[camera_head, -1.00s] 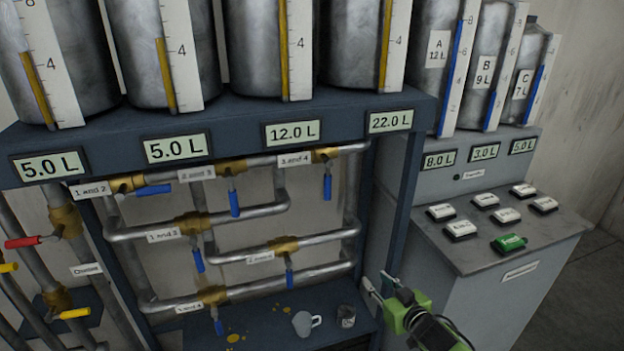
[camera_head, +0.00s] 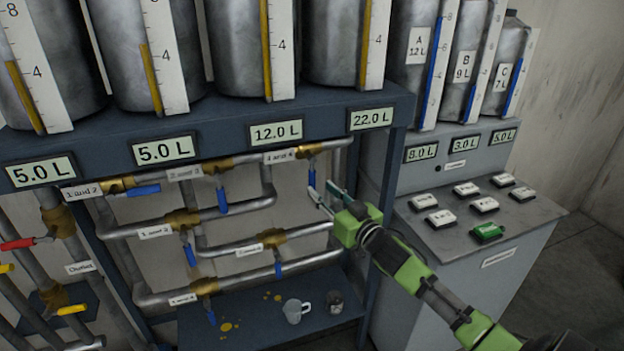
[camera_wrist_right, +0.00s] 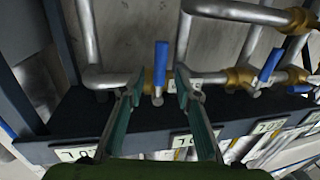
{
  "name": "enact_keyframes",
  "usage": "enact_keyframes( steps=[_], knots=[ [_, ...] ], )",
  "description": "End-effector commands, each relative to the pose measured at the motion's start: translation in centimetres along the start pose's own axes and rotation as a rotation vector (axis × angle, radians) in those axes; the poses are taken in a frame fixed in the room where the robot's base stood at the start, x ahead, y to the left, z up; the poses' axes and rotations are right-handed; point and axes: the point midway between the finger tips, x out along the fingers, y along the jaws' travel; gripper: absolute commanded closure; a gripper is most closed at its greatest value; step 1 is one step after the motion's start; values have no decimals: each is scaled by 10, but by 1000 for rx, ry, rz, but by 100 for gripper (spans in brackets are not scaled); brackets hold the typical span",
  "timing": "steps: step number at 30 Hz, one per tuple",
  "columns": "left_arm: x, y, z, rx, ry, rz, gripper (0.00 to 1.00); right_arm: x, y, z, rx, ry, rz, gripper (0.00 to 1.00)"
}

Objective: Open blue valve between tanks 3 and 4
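The blue valve handle (camera_head: 311,178) beside the "3 and 4" label (camera_head: 280,156) hangs down from its brass body (camera_head: 318,149) on the top pipe, under the 12.0 L and 22.0 L displays. My right gripper (camera_head: 322,189) is open, with its fingertips just below and beside this handle. In the right wrist view the blue handle (camera_wrist_right: 161,62) shows between the two open fingers (camera_wrist_right: 159,82), slightly beyond their tips. I cannot tell whether either finger touches it. My left gripper is not in view.
Other blue handles hang nearby, one at the "2 and 3" valve (camera_head: 222,200) and one lower (camera_head: 278,268). A white mug (camera_head: 294,311) and a grey cup (camera_head: 334,301) stand on the lower shelf. A button console (camera_head: 450,235) stands right of my arm.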

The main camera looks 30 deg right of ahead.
Motion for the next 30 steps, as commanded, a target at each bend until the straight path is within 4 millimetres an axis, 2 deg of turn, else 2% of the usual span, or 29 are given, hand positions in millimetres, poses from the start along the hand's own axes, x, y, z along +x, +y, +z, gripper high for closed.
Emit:
enact_keyframes(
  steps=[6,12,25,28,29,30],
  knots=[
    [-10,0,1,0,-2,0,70,35,0,-3,0,1,1,70],
    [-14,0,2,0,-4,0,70,54,0,-1,1,0,1,70],
    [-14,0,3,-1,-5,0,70,61,0,0,0,-1,0,70],
    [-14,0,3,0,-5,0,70,61,0,0,0,-1,0,96],
    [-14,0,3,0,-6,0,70,61,0,0,0,-1,0,100],
    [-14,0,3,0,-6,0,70,61,0,0,0,-1,0,100]
  ],
)
